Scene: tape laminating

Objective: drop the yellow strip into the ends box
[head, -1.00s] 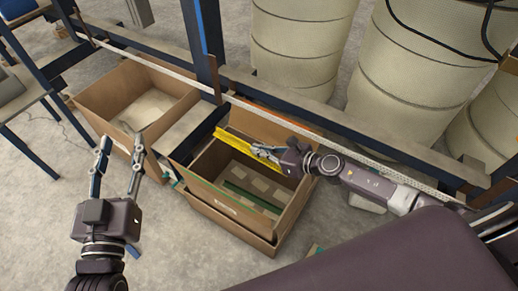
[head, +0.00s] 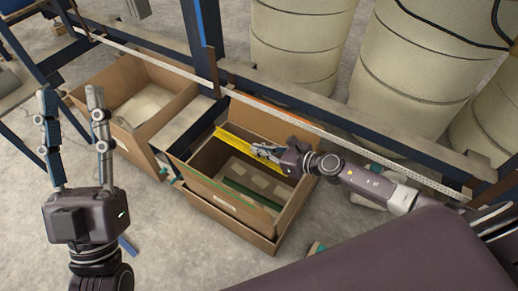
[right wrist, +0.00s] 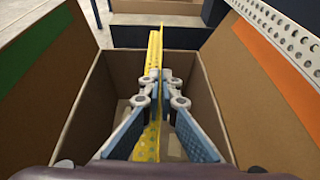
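The yellow strip (head: 232,142) is held over the right-hand cardboard box (head: 222,202), above its opening near the back wall. My right gripper (head: 264,151) is shut on the strip. In the right wrist view the strip (right wrist: 155,50) runs lengthwise between the blue-padded fingers of the gripper (right wrist: 164,78), with the box walls on both sides. Its far end reaches past the box's far wall. My left gripper (head: 70,93) is open and empty, in front of and left of the left-hand box. I cannot read any label saying which box is the ends box.
Another cardboard box (head: 176,82) stands to the left with pale pieces inside. A dark green strip (head: 246,193) and several pale pieces lie in the right-hand box. A perforated metal rail (head: 300,122) and dark beams run behind the boxes. Large beige drums (head: 410,80) stand beyond.

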